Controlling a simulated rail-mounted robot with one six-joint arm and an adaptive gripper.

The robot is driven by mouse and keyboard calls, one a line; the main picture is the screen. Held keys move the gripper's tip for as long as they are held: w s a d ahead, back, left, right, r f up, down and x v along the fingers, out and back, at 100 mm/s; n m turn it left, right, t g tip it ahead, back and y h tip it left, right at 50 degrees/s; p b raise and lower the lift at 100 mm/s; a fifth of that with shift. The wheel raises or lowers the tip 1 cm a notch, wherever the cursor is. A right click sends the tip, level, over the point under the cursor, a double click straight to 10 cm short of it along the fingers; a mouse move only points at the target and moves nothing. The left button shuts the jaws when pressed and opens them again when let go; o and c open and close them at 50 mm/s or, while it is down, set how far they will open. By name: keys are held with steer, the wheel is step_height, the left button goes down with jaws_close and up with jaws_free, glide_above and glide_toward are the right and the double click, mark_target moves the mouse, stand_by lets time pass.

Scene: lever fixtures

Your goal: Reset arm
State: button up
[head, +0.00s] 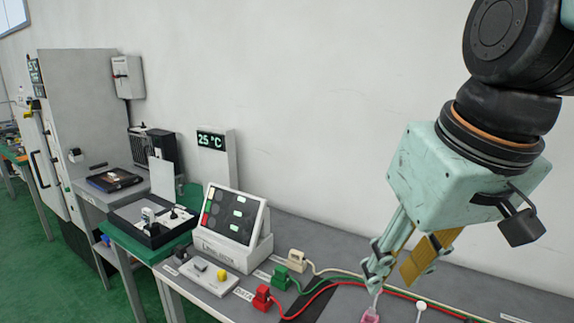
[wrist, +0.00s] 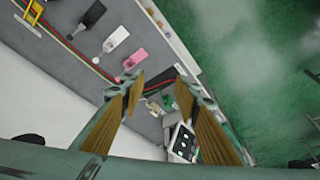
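My arm reaches down from the upper right in the head view. My gripper (head: 392,283) hangs above the grey workbench with its tan finger pads apart. In the wrist view my gripper (wrist: 158,82) is open, and nothing is between the pads. A pink lever piece (head: 370,316) is partly cut off below the gripper; it also shows in the wrist view (wrist: 134,58), near the left fingertip but apparently apart from it. A white-knobbed lever (head: 421,305) stands to its right. The wrist view also shows a white lever (wrist: 117,38) and a black lever (wrist: 92,16).
A sloped button panel (head: 233,216) stands left of the gripper. Red (head: 262,297), green (head: 281,277) and cream (head: 297,259) plugs trail cables along the bench. A temperature display (head: 212,141) and grey cabinet (head: 85,110) stand farther left. The wall runs behind; air around the gripper is clear.

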steer(key=s+d+f+m+h, duration=0.1)
steer(key=s+d, duration=0.4)
steer(key=s, duration=0.6)
steer(key=shift+f+m, duration=0.4)
steer(key=shift+m, duration=0.3)
stand_by(1.0)
